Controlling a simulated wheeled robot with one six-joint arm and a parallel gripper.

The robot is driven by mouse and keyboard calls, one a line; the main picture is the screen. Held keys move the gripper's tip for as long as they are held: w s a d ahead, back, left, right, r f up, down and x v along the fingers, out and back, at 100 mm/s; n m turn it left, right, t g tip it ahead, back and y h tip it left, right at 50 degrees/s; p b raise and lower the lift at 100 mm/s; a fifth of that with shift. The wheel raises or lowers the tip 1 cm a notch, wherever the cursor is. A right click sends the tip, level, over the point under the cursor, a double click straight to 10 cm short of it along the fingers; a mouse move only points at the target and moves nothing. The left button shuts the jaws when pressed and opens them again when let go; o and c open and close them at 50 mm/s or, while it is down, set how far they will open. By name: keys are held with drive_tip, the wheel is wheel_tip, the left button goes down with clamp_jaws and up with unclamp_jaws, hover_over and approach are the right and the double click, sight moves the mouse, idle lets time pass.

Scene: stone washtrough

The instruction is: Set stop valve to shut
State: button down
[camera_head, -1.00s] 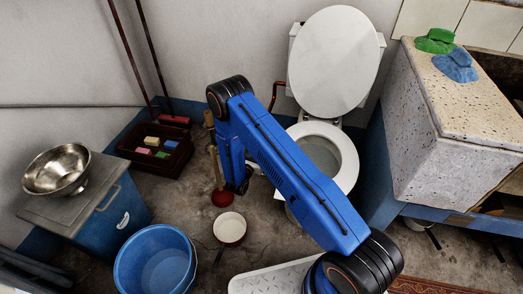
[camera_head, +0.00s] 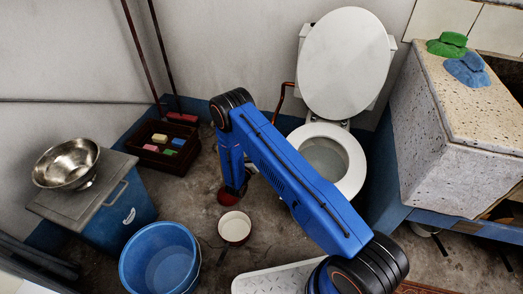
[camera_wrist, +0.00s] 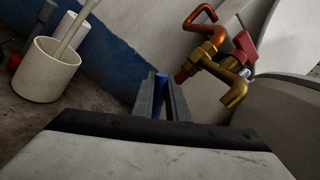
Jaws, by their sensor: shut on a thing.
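In the wrist view my gripper (camera_wrist: 160,98) points away, its two fingers close together with a narrow upright blue piece (camera_wrist: 160,80) between them. I cannot tell whether this blue piece belongs to the stop valve. To its right are a bent copper pipe (camera_wrist: 203,14), a brass valve body with a spout (camera_wrist: 234,92), and a red handle (camera_wrist: 244,46); they stand apart from the fingers. In the head view the copper-red pipe (camera_head: 284,92) shows left of the toilet. My arm hides the gripper there.
The white toilet (camera_head: 325,158) stands right of my arm. A red plunger cup (camera_head: 228,196), a small bowl (camera_head: 235,228) and a blue bucket (camera_head: 160,262) are on the floor. A stone trough (camera_head: 440,120) is at right. A cream holder (camera_wrist: 45,72) shows at left in the wrist view.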

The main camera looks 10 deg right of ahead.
drive_tip(key=shift+a+f, duration=0.1)
drive_tip(key=shift+a, duration=0.05)
idle(0.3)
drive_tip(key=c, duration=1.7)
unclamp_jaws()
drive_tip(key=shift+c, duration=0.2)
drive_tip(key=v, duration=1.7)
drive_tip(key=shift+s+a, duration=0.15)
drive_tip(key=shift+f, duration=0.1)
